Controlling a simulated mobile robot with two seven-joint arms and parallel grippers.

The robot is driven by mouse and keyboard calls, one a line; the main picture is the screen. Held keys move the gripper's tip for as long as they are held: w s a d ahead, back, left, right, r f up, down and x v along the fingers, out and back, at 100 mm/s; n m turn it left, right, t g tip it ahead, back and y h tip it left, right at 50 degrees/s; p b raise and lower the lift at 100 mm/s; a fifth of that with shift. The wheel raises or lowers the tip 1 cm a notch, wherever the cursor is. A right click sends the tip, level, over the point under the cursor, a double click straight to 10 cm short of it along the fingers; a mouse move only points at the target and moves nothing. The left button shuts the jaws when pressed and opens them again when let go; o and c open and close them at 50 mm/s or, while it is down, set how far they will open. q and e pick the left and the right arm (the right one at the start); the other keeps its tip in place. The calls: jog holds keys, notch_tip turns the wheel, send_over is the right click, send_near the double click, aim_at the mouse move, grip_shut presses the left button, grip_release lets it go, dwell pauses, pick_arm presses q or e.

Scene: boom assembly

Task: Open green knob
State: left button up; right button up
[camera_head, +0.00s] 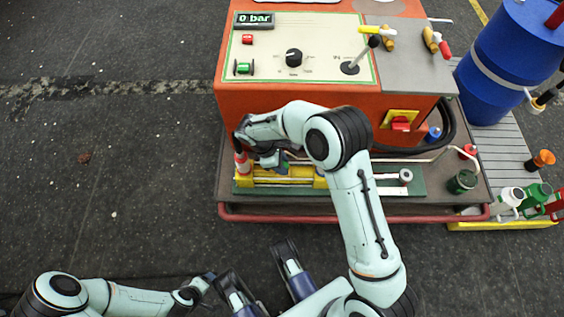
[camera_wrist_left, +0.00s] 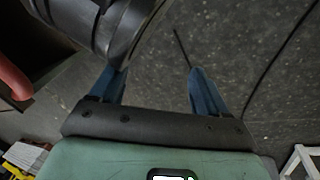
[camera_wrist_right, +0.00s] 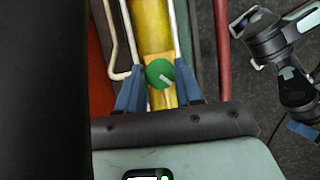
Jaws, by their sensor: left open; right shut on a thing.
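The green knob (camera_wrist_right: 159,73) shows in the right wrist view as a round green disc with a white pointer. It sits on a yellow block of the yellow cylinder unit (camera_head: 290,180). My right gripper (camera_wrist_right: 160,80) has one blue finger on each side of the knob and is shut on it. In the head view, my right gripper (camera_head: 272,158) is over the left part of the cylinder unit, and the knob is mostly hidden there. My left gripper (camera_wrist_left: 155,82) is open and empty, low over the floor at the lower left of the head view (camera_head: 197,288).
The orange machine (camera_head: 300,120) with a control panel and "0 bar" display (camera_head: 254,20) stands behind the cylinder unit. A red rail (camera_head: 350,217) runs along the cart's front edge. A blue barrel (camera_head: 510,60) and several bottles stand at right. The floor at left is clear.

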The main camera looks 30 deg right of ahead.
jog(key=shift+s+r+n+t+p, duration=0.1)
jog(key=shift+n+t+p, duration=0.3)
jog(key=shift+n+p, duration=0.5)
jog(key=n, duration=0.2)
jog(key=shift+n+t+h+p, duration=0.3)
jog(key=shift+t+h+p, duration=0.05)
jog(key=shift+t+h, duration=0.05)
pick_arm(q)
jog(key=shift+s+d+r+p, duration=0.15)
jog(key=shift+d+r, duration=0.2)
jog(key=shift+r, duration=0.45)
jog(key=shift+s+d+r+p, duration=0.15)
jog(key=shift+d+r, duration=0.25)
jog(key=shift+r, duration=0.45)
jog(key=shift+s+d+r+p, duration=0.15)
jog(key=shift+d+r, duration=0.2)
jog(key=shift+r, duration=0.45)
pick_arm(e)
jog(key=shift+n+t, duration=0.5)
jog(key=shift+n, duration=0.8)
jog(key=o, duration=1)
jog(key=shift+o, duration=0.2)
jog(key=shift+a, duration=0.1)
